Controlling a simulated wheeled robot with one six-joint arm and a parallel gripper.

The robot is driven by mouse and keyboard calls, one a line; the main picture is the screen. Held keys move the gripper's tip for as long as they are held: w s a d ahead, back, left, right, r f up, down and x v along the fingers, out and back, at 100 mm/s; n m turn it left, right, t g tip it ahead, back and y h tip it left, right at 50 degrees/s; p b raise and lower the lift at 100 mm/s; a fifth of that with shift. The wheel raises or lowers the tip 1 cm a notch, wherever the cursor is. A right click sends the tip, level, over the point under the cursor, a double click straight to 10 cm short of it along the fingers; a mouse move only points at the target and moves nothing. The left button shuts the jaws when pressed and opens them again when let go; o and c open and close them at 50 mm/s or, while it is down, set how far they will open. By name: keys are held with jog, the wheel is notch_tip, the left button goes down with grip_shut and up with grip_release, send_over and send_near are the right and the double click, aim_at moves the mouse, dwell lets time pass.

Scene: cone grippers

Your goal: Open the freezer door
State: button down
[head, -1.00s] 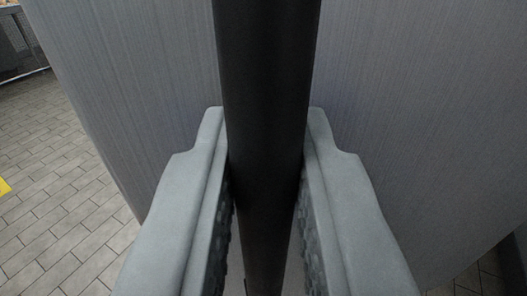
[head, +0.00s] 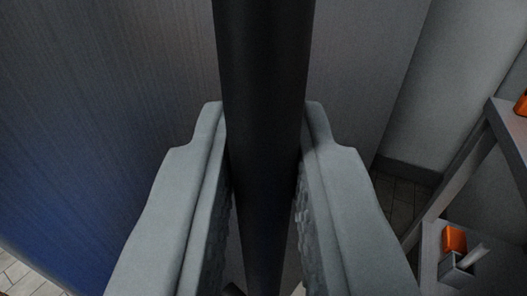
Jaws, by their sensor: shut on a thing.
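My gripper (head: 265,150) is in the middle of the head view, its two grey fingers shut on a thick black upright bar, the door handle (head: 264,60). The handle runs from the top edge of the view down between the fingers. Behind it is the grey brushed-metal freezer door (head: 120,90), which fills the left and middle of the view and has a bluish tint at lower left. The door's hinge and the freezer's inside are not in view.
At right stands a grey shelf unit (head: 470,165) with orange items, one of them an orange box (head: 455,240) on a lower shelf. A pale wall (head: 435,90) is behind it. Tiled floor (head: 405,195) shows between door and shelf, and at the lower left corner.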

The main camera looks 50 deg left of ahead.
jog(key=shift+w+d, duration=0.25)
jog(key=shift+d, duration=0.6)
jog(key=c, duration=1.4)
grip_release()
jog(key=shift+a, duration=0.1)
jog(key=shift+c, duration=0.2)
jog(key=v, duration=1.7)
jog(key=shift+d, duration=0.25)
jog(key=shift+r, duration=0.1)
